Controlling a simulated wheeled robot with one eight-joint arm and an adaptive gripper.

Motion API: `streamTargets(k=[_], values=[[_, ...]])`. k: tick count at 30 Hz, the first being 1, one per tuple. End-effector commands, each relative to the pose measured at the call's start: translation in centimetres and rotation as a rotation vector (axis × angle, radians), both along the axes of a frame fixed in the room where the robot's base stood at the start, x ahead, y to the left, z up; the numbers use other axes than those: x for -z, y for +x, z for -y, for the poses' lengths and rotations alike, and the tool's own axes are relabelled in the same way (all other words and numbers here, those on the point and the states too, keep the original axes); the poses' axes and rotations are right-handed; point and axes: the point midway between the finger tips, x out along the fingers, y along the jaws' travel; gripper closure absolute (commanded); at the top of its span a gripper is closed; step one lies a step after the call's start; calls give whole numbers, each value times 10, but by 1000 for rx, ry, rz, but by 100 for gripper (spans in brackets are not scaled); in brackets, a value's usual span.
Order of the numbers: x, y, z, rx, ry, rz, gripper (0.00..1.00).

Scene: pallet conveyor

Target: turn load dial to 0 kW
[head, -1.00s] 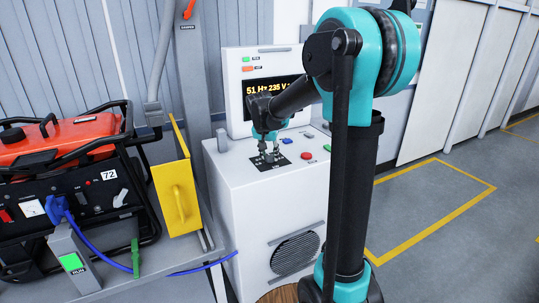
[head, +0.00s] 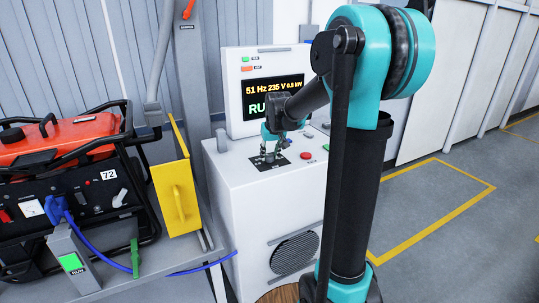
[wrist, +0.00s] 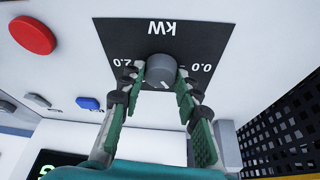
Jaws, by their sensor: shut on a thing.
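The load dial (wrist: 161,68) is a grey round knob on a black plate (wrist: 122,40) marked kW. In the wrist view the plate reads upside down, with 2.0 at the left and 0.0 at the right. My gripper (wrist: 160,84) is shut on the dial, one finger at each side. A small pale mark shows on the knob's lower edge, partly between the fingers; its exact setting is unclear. In the head view my gripper (head: 271,157) points down at the plate (head: 262,166) and hides the dial. The display (head: 271,93) shows 51 Hz, 235 V and a small kW figure, possibly 0.8.
A red button (head: 306,155) sits right of the plate on the white cabinet (head: 253,205). A blue control (wrist: 88,103) lies nearby. A yellow panel (head: 177,196) and the red and black generator (head: 75,145) stand at the left. Floor at the right is open.

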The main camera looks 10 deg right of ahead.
Motion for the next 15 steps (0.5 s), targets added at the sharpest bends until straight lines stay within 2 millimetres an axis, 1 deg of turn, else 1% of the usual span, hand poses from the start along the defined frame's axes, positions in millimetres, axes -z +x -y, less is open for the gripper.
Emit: streamTargets(k=[15], values=[[0,2,4,-488,1,1,97]])
